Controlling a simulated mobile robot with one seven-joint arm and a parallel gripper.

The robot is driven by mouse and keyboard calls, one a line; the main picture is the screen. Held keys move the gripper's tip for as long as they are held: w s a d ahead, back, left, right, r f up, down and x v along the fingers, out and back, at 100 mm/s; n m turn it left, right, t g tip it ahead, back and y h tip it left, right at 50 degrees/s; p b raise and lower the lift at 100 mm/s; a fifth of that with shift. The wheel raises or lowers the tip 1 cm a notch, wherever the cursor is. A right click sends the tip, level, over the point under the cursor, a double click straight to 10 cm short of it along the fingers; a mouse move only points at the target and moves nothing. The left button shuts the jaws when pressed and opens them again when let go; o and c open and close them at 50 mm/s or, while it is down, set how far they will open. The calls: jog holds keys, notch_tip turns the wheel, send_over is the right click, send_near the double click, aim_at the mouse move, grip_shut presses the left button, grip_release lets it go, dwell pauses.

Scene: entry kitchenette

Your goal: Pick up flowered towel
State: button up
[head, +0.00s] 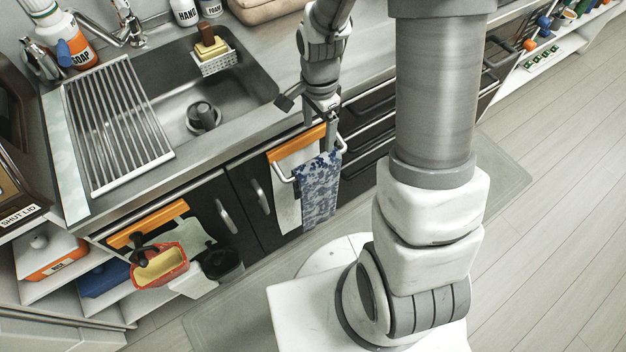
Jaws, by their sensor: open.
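My gripper (322,116) is above the towel's top, near the counter's front edge, and points down. It is open, with nothing seen between its fingers. A gap shows between it and the towel in this view; the depth between them is hard to judge.
A white and orange panel or cloth (286,205) is just left of the towel. The sink (245,90) and drying rack (118,125) lie to the left. A red and yellow container (160,266) hangs at lower left. Floor (560,215) is clear at right.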

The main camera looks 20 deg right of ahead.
aim_at(318, 160)
notch_tip(318, 160, down, 12)
jog(key=shift+s+r+b, duration=0.1)
jog(key=shift+r+b, duration=0.05)
jog(key=shift+b, duration=1.1)
jog(key=shift+s+a+f+b, duration=0.1)
jog(key=shift+f+b, duration=0.25)
jog(key=shift+f, duration=1)
jog(key=shift+a+f+b, duration=0.1)
jog(key=shift+f+b, duration=0.25)
jog(key=shift+f, duration=1)
jog(key=shift+c, duration=0.2)
grip_shut()
